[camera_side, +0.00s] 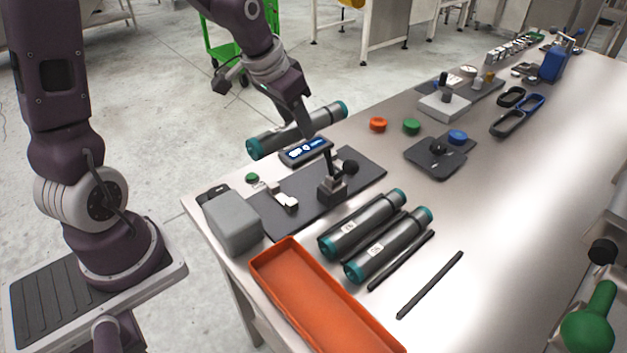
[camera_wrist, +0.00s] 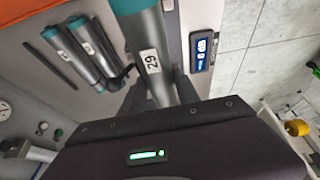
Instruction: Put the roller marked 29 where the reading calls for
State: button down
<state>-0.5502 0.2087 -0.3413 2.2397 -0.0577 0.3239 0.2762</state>
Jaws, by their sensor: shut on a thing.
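My gripper (camera_side: 303,128) is shut on a grey roller (camera_side: 275,136) with teal end caps, and holds it raised near the table's far left edge, behind the display. In the wrist view this roller (camera_wrist: 153,75) shows a white label reading 29. A small lit blue display (camera_side: 306,150) sits by the dark mat (camera_side: 272,213); it also shows in the wrist view (camera_wrist: 201,47), its digits too small to read surely. Two similar labelled rollers, one (camera_side: 350,232) beside the other (camera_side: 402,243), lie parallel on the table.
An orange tray (camera_side: 262,262) stands at the near table edge, beside a grey box (camera_side: 232,220). A black upright fixture (camera_side: 331,188) stands on the mat. Dark bars (camera_side: 430,285) lie right of the rollers. Orange and green caps (camera_side: 411,126) sit farther back.

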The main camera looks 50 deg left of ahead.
jog(key=shift+a+r, duration=0.35)
notch_tip(320, 180, down, 14)
jog(key=shift+r, duration=0.15)
jog(key=shift+w+f, duration=0.25)
jog(key=shift+w, duration=0.75)
jog(key=shift+w+f, duration=0.25)
jog(key=shift+w, duration=0.75)
jog(key=shift+f, duration=0.2)
jog(key=c, duration=0.9)
grip_release()
